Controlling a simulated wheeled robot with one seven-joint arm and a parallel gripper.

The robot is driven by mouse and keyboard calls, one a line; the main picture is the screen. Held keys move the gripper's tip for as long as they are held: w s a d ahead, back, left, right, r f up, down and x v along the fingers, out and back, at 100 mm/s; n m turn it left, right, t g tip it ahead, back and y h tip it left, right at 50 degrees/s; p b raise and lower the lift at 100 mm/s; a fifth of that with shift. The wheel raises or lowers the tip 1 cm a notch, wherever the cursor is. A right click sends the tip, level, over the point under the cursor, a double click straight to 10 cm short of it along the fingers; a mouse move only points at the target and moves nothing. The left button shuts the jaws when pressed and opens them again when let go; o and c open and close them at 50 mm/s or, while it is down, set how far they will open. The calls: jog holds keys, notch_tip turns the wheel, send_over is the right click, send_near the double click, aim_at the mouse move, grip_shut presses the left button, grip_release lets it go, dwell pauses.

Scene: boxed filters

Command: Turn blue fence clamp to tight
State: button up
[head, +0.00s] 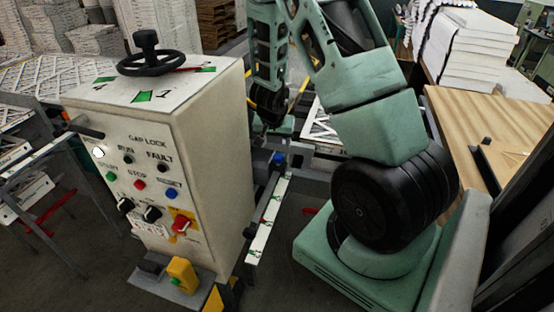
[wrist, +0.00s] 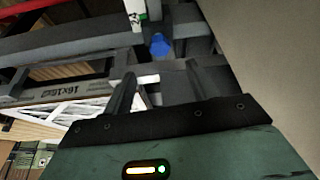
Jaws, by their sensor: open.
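The blue fence clamp (head: 278,158) is a small blue knob at the far end of a pale scale rail, to the right of the control cabinet. In the wrist view, the blue clamp (wrist: 160,45) shows beyond the fingertips, near the top middle. My gripper (wrist: 161,66) is open, with its two dark fingers apart and nothing between them. The clamp lies ahead of the gap and looks clear of both fingers. In the head view my arm reaches down behind the cabinet's right side, and the fingers cannot be made out there.
The white control cabinet (head: 205,150) has a black handwheel (head: 152,58) on top and several buttons in front. The scale rail (head: 268,215) runs toward me beside it. In the wrist view a plain beige surface (wrist: 285,45) is close on the right. A wooden table (head: 490,120) stands at right.

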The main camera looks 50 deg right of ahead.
aim_at(278, 156)
jog(key=x, duration=0.9)
jog(key=shift+f, duration=0.15)
jog(key=c, duration=1)
